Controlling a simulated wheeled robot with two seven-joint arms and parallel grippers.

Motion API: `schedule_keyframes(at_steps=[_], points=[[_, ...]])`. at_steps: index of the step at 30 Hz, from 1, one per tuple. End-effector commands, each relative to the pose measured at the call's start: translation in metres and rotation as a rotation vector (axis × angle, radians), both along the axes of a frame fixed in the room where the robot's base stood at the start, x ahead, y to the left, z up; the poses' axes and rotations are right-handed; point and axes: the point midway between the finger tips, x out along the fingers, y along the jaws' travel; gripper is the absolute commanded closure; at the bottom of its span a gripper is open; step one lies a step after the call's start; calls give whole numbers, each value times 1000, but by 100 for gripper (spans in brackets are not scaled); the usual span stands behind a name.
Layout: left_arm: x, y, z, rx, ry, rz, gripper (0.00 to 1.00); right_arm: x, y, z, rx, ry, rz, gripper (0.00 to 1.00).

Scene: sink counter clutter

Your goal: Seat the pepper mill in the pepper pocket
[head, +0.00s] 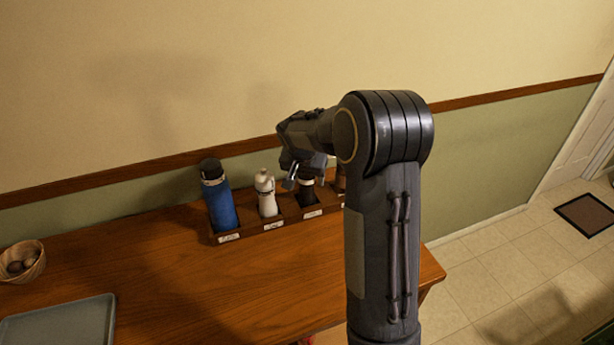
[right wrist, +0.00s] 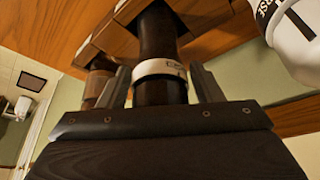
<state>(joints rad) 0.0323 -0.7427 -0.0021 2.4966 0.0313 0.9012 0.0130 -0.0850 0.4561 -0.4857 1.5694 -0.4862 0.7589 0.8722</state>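The dark pepper mill (head: 307,192) stands upright in a pocket of the wooden rack (head: 262,229), in the head view. My right gripper (head: 305,172) is over its top, with the fingers apart on either side. In the right wrist view the dark mill (right wrist: 158,45), with a white lettered band, lies between the two fingers (right wrist: 160,82), and narrow gaps show beside it. The mill's lower end goes into the rack's opening; its depth there is hidden. My left gripper is not in view.
A blue bottle (head: 220,204) and a white mill (head: 266,194) stand in the rack to the left. A brown container (head: 340,181) is partly hidden behind my right arm. A basket (head: 22,262) and grey tray (head: 62,322) lie at the left. The middle counter is clear.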

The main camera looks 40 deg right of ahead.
Motion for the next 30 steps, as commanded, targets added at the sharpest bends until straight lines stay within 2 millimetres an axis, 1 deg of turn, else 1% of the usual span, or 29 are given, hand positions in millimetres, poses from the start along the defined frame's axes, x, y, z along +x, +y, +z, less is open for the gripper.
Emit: schedule_keyframes(at_steps=[1, 2, 9, 12, 14, 17, 24, 27, 30], points=[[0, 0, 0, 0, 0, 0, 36, 0, 0, 0, 0, 0, 0, 34], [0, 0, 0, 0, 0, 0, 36, 0, 0, 0, 0, 0, 0, 32], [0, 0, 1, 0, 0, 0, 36, 0, 0, 1, 0, 0, 0, 32], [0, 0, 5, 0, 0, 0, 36, 0, 0, 6, 0, 0, 0, 32], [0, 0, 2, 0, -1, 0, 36, -1, 3, 10, -1, -3, 1, 32], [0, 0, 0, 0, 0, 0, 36, -4, 8, 25, 0, -6, 2, 32], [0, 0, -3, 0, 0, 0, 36, -16, 24, 74, 0, -5, 3, 32], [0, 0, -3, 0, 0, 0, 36, -21, 30, 91, 0, -4, 2, 32], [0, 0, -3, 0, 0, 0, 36, -24, 34, 103, 1, -3, 2, 32]])
